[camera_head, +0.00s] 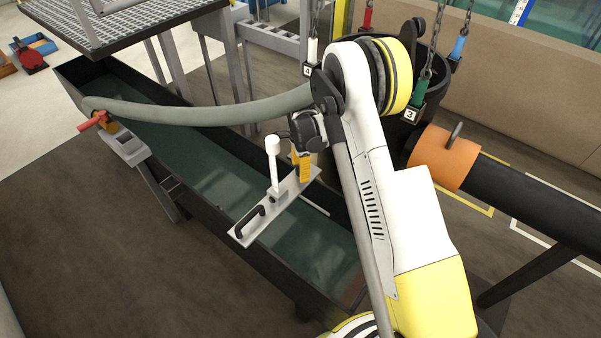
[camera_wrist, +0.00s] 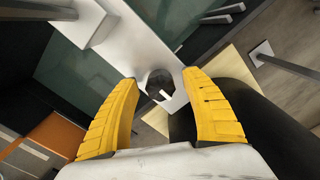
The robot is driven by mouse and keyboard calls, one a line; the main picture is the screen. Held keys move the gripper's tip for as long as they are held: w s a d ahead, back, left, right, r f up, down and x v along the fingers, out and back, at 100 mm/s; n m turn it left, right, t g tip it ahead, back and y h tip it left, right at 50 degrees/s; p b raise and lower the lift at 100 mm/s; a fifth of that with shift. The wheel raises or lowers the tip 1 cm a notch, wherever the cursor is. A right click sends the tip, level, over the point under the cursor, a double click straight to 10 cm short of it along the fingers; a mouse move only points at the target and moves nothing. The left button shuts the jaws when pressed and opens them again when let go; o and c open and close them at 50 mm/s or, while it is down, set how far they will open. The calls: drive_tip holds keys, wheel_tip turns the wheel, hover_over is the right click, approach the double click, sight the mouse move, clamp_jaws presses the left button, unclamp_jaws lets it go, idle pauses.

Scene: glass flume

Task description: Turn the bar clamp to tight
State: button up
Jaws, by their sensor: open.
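A pale plate (camera_head: 240,234) lies across the dark trough. It carries a black bow handle (camera_head: 250,219) at its near end and an upright white post (camera_head: 273,165). My gripper (camera_head: 303,178) is over the plate's far end, its yellow fingers pointing down. In the wrist view the two fingers of my gripper (camera_wrist: 160,77) are apart. Between their tips a dark round knob with a white mark (camera_wrist: 160,84) shows on the pale plate (camera_wrist: 128,50). It looks like the bar clamp's knob. I cannot tell whether the fingers touch it. The head view hides this knob behind my gripper.
The water-filled trough (camera_head: 215,170) runs diagonally below. A grey-green hose (camera_head: 200,115) crosses it behind my gripper. Hanging chains with a green tag (camera_head: 421,92), a black tub (camera_head: 400,128) and a black pipe with an orange collar (camera_head: 444,158) stand close to my arm's right.

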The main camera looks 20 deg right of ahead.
drive_tip(key=c, duration=1.2)
